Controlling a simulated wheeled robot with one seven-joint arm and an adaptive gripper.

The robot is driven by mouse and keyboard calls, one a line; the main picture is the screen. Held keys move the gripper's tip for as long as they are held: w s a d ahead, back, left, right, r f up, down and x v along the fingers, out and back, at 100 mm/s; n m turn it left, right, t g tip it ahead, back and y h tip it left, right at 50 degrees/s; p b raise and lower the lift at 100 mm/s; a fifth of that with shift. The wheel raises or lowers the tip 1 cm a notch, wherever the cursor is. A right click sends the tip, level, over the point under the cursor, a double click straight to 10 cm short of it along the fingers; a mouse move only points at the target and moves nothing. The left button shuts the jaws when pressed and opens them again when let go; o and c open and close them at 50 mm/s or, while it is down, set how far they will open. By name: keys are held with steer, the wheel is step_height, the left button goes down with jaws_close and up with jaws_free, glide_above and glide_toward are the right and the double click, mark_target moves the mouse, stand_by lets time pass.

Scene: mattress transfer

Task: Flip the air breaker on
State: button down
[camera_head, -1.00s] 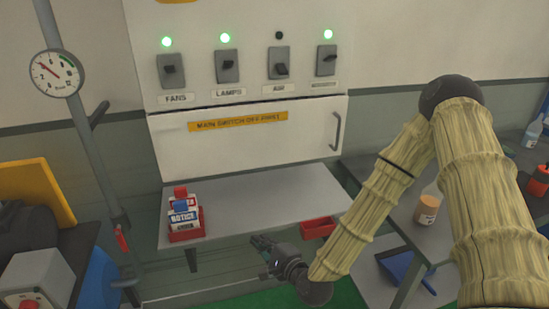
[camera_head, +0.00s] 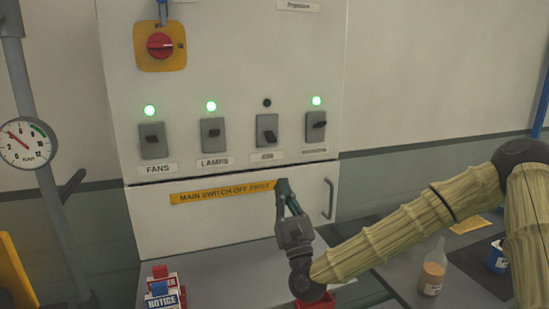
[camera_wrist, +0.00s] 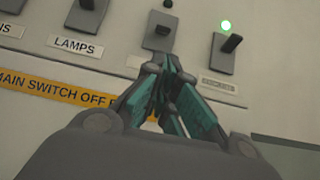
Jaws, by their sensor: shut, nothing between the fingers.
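The air breaker (camera_head: 267,130) is a grey switch on the white panel, third from the left, its black lever pointing down. Its indicator lamp (camera_head: 267,102) is dark, while the lamps over the other breakers glow green. In the wrist view the air breaker (camera_wrist: 159,31) is just above my fingertips, and its label is partly hidden by them. My gripper (camera_head: 283,184) is shut and empty, pointing up, below the air breaker and in front of the yellow warning strip. In the wrist view my gripper (camera_wrist: 165,65) shows teal fingers closed together, apart from the lever.
The fans breaker (camera_head: 152,141), lamps breaker (camera_head: 214,134) and rightmost breaker (camera_head: 316,126) flank it. A red main switch (camera_head: 160,45) sits above. A door handle (camera_head: 328,199) protrudes to the right.

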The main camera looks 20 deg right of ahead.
mark_target(270, 137)
steer(key=shift+a, duration=0.1)
steer(key=p+x, duration=0.5)
steer(key=x, duration=0.5)
stand_by(0.4)
steer(key=shift+a, duration=0.1)
